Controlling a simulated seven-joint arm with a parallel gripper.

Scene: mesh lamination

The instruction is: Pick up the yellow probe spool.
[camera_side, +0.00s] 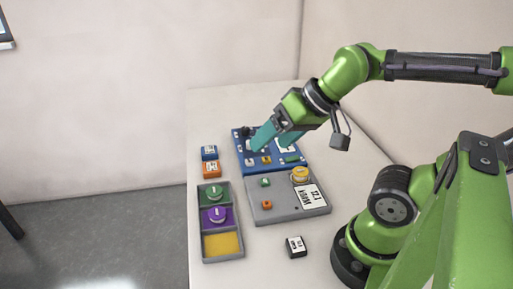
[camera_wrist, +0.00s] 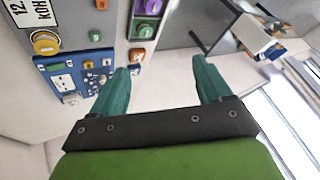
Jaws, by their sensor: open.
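The yellow probe spool (camera_side: 300,174) sits on the upper right part of a grey panel, just above a white label. It also shows in the wrist view (camera_wrist: 45,42) at the upper left, beside the blue panel. My gripper (camera_side: 270,139) has teal fingers and is over the blue panel, behind and left of the spool in the side view. The fingers are spread apart with nothing between them, as the wrist view (camera_wrist: 160,68) shows. My gripper is apart from the spool.
The grey panel (camera_side: 275,213) also bears small green and orange knobs. A blue panel (camera_side: 243,150) with small parts lies behind it. A tray (camera_side: 207,239) with green, purple and yellow compartments lies left. Blue (camera_side: 209,153) and orange (camera_side: 211,169) blocks and a black labelled block (camera_side: 296,247) lie nearby.

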